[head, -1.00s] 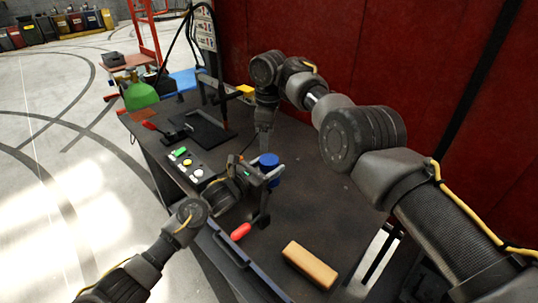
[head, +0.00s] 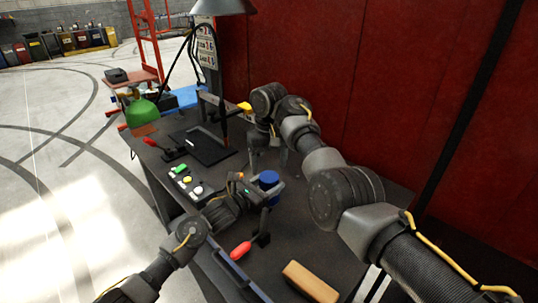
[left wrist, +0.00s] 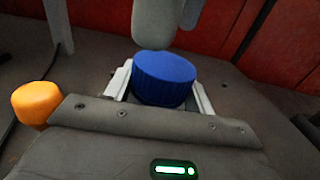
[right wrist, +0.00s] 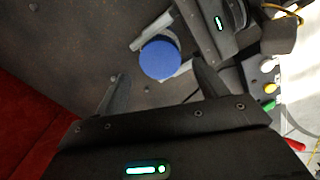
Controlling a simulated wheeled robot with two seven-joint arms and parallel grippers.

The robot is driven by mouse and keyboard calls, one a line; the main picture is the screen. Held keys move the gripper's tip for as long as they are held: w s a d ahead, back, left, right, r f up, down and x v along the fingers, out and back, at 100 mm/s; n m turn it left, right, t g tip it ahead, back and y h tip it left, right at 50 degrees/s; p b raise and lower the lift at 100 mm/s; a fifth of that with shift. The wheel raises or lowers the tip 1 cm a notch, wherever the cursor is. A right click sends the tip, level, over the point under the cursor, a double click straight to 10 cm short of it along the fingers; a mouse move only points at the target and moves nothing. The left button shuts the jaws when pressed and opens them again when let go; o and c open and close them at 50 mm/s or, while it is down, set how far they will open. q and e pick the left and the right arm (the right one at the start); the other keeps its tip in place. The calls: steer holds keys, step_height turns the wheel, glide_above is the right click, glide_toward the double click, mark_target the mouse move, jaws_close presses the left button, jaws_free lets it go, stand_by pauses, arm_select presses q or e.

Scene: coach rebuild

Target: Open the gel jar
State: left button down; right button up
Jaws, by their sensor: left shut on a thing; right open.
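The gel jar shows as a round blue ribbed lid (head: 269,177) above the dark bench; its body is mostly hidden. My left gripper (head: 266,190) is shut on the jar below the lid. In the left wrist view, its pale fingers stand on either side of the blue lid (left wrist: 164,82). My right gripper (head: 268,160) is open and empty above the jar, its fingers pointing down. In the right wrist view, the lid (right wrist: 160,58) appears beyond the gap between the open fingertips (right wrist: 160,84), apart from them.
A red-handled tool (head: 243,248) and a tan block (head: 311,281) lie at the bench's near side. A button box (head: 188,184) sits left of the jar. A black stand (head: 207,142) and a lamp (head: 222,7) are farther back. A red wall borders the right.

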mark_target(269, 176)
steer(key=shift+f, duration=2.5)
steer(key=c, duration=1)
steer(key=n, duration=0.3)
steer(key=shift+n, duration=0.3)
steer(key=n, duration=0.6)
steer(key=o, duration=1.1)
steer(key=shift+c, duration=0.2)
